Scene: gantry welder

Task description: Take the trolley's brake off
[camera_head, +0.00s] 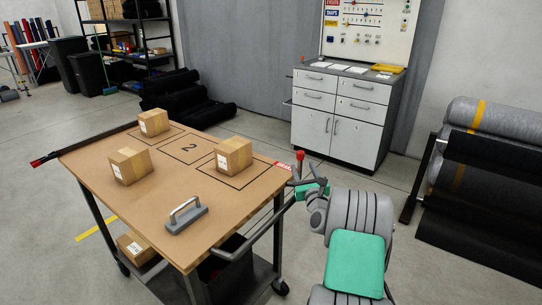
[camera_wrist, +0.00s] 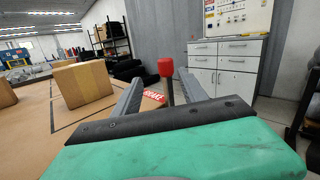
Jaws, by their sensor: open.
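The trolley (camera_head: 225,203) has a brown top with marked squares and a push handle along its near right side. Its brake lever, a dark stem with a red knob (camera_head: 300,156), stands upright at the top's right corner beside a red brake label (camera_head: 283,165). My gripper (camera_head: 302,170) is at that corner, open and empty. In the wrist view the red knob (camera_wrist: 166,67) stands beyond and between the two grey fingers (camera_wrist: 164,90), and the label (camera_wrist: 154,96) shows left of the stem. I cannot tell whether the fingers touch the stem.
A grey cabinet (camera_head: 343,113) stands behind. Rolls on a rack (camera_head: 485,150) are at right. Open floor lies between trolley and cabinet.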

